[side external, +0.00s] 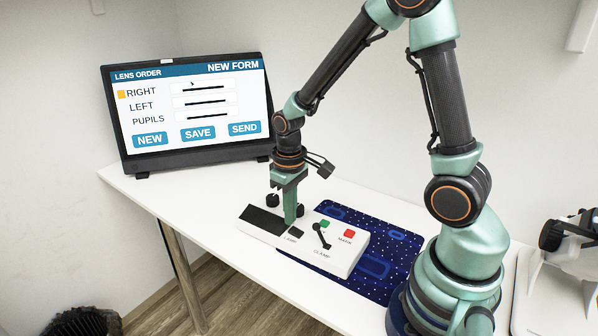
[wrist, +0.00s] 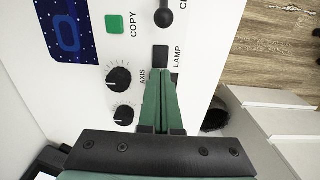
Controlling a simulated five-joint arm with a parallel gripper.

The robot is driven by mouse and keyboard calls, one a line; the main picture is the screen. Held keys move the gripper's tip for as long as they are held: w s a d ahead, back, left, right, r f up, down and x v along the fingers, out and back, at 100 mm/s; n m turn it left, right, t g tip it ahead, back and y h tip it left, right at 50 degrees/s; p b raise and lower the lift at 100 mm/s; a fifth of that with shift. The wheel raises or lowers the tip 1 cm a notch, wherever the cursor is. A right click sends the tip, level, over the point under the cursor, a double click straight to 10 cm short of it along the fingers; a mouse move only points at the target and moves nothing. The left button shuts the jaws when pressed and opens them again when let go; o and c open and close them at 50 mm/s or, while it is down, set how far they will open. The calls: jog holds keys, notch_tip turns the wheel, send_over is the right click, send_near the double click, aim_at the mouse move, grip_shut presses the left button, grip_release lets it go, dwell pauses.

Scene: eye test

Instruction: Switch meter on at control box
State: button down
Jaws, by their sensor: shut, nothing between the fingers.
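The white control box (side external: 343,262) lies on the table in the side view, with a dark panel at its left end. It carries a black LAMP switch (side external: 296,232), a CLAMP lever (side external: 321,236), a green button and a red MARK button (side external: 349,233). My gripper (side external: 291,221) is shut and empty, pointing down over the box beside the LAMP switch. In the wrist view, my fingertips (wrist: 165,72) are right by the LAMP switch (wrist: 160,55); I cannot tell whether they touch it. Two black knobs (wrist: 118,79) labelled AXIS and the green COPY button (wrist: 114,23) are left of them.
A dark blue dotted mat (side external: 405,262) lies under and behind the box. A screen (side external: 190,100) at the back left shows a LENS ORDER form. A white device (side external: 569,262) is partly visible at the right edge. The table's front left is clear.

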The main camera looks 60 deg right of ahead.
jog(key=shift+f, duration=1)
dwell(1.0)
jog(key=shift+r, duration=3.55)
notch_tip(320, 180, up, 13)
jog(key=t, duration=0.6)
send_over(291, 228)
jog(key=s+a, duration=0.3)
jog(key=s, duration=0.3)
jog(key=shift+a, duration=0.15)
